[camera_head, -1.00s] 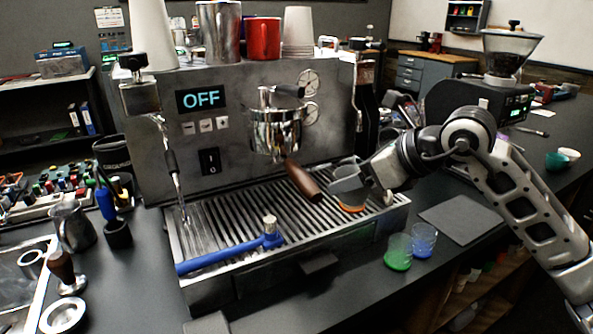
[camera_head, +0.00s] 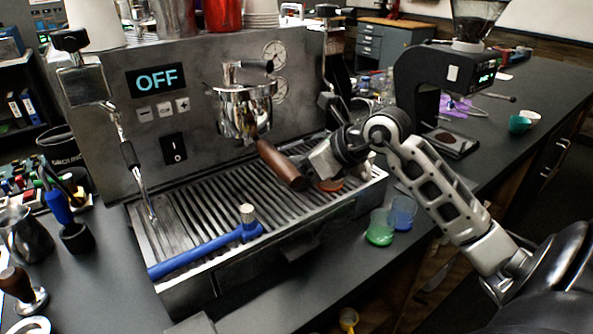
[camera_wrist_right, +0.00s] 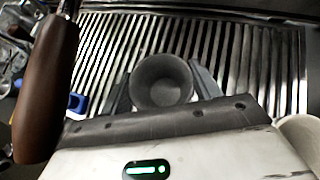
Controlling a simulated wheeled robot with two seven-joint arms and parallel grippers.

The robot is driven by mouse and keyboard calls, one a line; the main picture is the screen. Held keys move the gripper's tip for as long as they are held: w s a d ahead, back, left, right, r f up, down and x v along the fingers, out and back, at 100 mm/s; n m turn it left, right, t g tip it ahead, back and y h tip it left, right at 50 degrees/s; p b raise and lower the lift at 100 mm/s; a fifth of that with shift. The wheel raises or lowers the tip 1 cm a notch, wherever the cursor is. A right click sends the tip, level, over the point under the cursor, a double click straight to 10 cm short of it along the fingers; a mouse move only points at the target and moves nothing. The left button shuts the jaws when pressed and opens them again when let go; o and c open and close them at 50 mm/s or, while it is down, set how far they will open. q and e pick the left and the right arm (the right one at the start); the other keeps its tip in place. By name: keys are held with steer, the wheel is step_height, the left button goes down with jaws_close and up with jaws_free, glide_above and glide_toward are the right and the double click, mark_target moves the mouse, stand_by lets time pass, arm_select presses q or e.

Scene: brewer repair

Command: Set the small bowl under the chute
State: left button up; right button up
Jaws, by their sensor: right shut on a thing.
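My right gripper (camera_head: 322,162) is over the right part of the espresso machine's drip tray, beside the brown portafilter handle (camera_head: 283,166). In the right wrist view, its fingers (camera_wrist_right: 160,88) are shut on a small dark grey round bowl (camera_wrist_right: 160,78), with the open top facing the camera. In the head view the bowl is mostly hidden by the gripper. The black grinder (camera_head: 437,80) with its chute side stands on the counter to the right, with a dark tray (camera_head: 452,143) at its foot, clear of any bowl. My left gripper is not in view.
Green (camera_head: 380,228) and blue (camera_head: 403,212) cups stand right of the machine. Teal (camera_head: 519,124) and white (camera_head: 532,116) bowls sit at the far right.

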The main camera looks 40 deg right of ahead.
steer(key=shift+w, duration=0.25)
steer(key=shift+s+f, duration=0.1)
steer(key=shift+f, duration=0.1)
steer(key=o, duration=1.1)
